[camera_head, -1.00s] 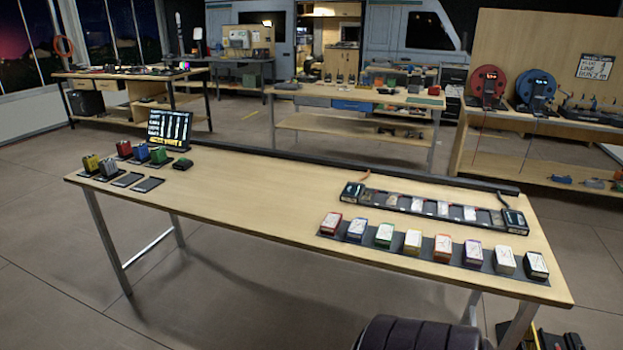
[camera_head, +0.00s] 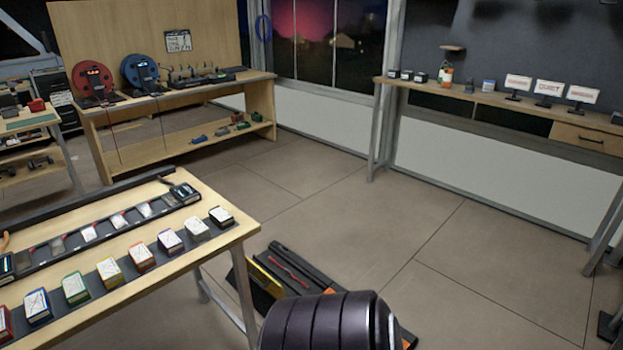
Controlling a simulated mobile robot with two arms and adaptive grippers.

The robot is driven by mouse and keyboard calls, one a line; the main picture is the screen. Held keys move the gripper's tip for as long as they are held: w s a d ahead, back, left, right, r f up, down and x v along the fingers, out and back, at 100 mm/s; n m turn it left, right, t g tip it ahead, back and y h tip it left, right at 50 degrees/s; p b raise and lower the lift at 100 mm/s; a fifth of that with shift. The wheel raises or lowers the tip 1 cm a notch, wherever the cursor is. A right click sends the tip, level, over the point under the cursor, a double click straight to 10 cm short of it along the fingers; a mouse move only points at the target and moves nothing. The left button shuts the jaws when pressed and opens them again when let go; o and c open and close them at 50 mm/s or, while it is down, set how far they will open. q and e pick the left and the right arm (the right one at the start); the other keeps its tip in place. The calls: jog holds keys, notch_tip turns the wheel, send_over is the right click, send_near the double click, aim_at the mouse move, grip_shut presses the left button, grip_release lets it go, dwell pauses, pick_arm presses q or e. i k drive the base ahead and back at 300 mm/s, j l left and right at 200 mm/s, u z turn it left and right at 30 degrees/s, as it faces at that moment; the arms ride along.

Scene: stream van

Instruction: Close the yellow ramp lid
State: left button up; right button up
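On the floor beyond the table's right end lies a dark case-like object with a yellow part (camera_head: 262,276) along its left side, which may be the yellow ramp lid. A dark panel (camera_head: 305,262) with a red strip lies beside it, with some orange showing at its lower right. A large dark ribbed part, likely mine, covers its near portion. I cannot tell how the lid is hinged or how far it stands open. Neither of my grippers is in view.
A wooden table (camera_head: 110,236) with a row of coloured boxes stands at the left, one leg close to the yellow part. A bench (camera_head: 180,93) with red and blue reels is behind. A long counter (camera_head: 480,97) lines the right wall. The floor (camera_head: 400,220) between is clear.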

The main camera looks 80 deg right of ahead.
aim_at(266, 282)
jog(key=z, duration=1.9)
jog(key=i+z, duration=0.1)
jog(key=z, duration=0.2)
